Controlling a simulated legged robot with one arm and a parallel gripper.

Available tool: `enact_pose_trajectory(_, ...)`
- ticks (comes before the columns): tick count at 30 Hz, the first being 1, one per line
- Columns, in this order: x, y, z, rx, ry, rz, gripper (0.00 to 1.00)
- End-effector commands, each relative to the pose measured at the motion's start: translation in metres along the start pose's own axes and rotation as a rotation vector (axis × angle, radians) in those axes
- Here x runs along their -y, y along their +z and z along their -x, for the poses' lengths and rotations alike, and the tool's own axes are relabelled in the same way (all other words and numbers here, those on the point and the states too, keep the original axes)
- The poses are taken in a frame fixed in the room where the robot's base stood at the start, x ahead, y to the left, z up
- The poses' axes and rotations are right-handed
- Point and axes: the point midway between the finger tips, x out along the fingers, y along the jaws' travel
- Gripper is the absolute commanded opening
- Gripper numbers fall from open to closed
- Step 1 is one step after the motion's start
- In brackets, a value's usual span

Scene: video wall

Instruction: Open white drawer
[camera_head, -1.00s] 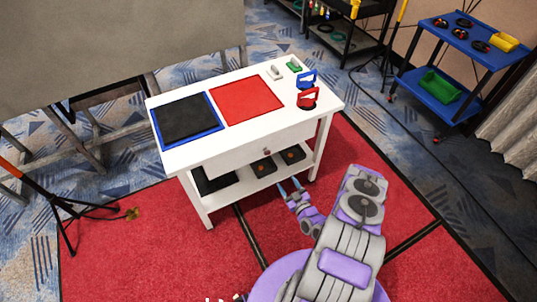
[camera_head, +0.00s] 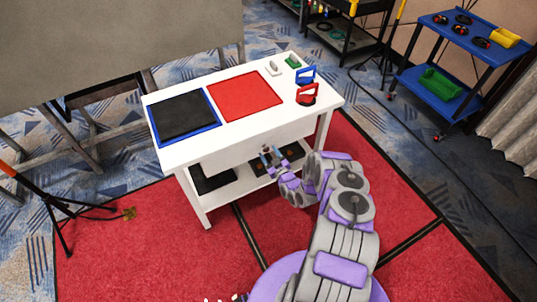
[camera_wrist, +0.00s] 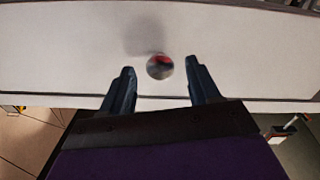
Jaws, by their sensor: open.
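The white drawer (camera_wrist: 60,50) is the front panel of the white table and looks shut. It also shows in the head view (camera_head: 228,158). Its round metal knob (camera_wrist: 160,66) sits between and just beyond my two fingertips in the wrist view. My gripper (camera_wrist: 158,80) is open, with one dark finger to each side of the knob, and I cannot tell if either touches it. In the head view my gripper (camera_head: 267,152) is in front of the drawer and hides the knob.
The white table (camera_head: 190,150) carries a black pad with blue edge (camera_head: 185,117), a red pad (camera_head: 243,95), and blue (camera_head: 306,75) and red (camera_head: 306,95) handled items. Its lower shelf (camera_head: 225,182) holds dark items. Red floor in front is clear. A blue cart (camera_head: 440,95) stands right.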

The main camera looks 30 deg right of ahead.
Motion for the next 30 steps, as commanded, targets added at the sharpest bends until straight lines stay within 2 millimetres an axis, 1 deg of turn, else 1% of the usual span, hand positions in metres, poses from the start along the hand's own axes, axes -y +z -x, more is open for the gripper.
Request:
enact_pose_trajectory(4, 0.0001, -0.0007, -0.0071, -0.002, 0.000, 0.000, 0.61)
enact_pose_trajectory(12, -0.0001, -0.0011, -0.0078, -0.002, 0.000, 0.000, 0.60)
enact_pose_trajectory(30, -0.0003, -0.0011, -0.0076, -0.002, 0.001, 0.000, 0.03)
